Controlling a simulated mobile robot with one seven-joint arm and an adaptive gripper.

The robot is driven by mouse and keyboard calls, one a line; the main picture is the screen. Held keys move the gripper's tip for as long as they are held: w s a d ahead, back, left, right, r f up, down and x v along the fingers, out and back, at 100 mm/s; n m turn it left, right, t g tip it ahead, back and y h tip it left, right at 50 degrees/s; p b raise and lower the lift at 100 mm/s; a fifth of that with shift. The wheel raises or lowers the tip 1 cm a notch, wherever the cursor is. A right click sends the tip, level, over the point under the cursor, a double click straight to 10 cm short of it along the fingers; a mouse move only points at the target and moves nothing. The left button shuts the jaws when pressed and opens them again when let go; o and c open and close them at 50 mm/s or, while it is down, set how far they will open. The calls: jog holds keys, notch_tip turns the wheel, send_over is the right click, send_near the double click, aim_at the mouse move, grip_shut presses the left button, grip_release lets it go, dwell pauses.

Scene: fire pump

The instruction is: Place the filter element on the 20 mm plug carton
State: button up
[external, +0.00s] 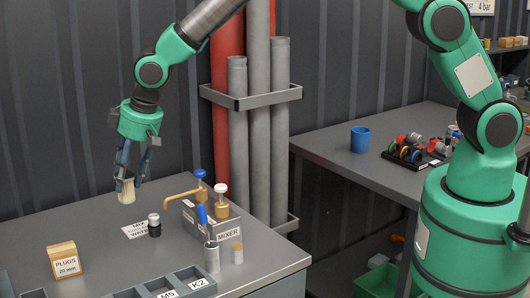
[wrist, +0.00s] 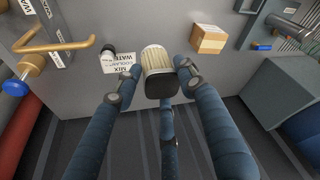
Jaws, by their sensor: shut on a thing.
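My gripper (external: 130,165) is shut on the filter element (external: 126,190), a pale pleated cylinder with a dark end. In the wrist view the filter element (wrist: 157,72) sits between the blue fingers (wrist: 155,85). It is held in the air over the back of the grey bench. The 20 mm plug carton (external: 65,262) is a small tan box labelled "PLUGS 20 mm" at the bench's front left. The carton also shows in the wrist view (wrist: 211,40), beside the held filter element and apart from it. Its top looks bare.
A white label and a small black-and-white bottle (external: 154,225) are near the gripper. The bench between gripper and carton looks clear.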

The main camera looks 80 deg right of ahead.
jog(key=a+f, duration=0.5)
jog(key=a, duration=0.2)
jog(key=shift+w+a+p, duration=0.15)
jog(key=shift+w+p, duration=0.05)
jog(key=shift+p, duration=0.15)
jog(key=p, duration=0.1)
send_over(63, 249)
jog(key=shift+f, duration=0.7)
dwell(0.4)
jog(key=shift+f, duration=0.1)
jog(key=shift+f, duration=1.7)
jog(key=shift+f, duration=0.1)
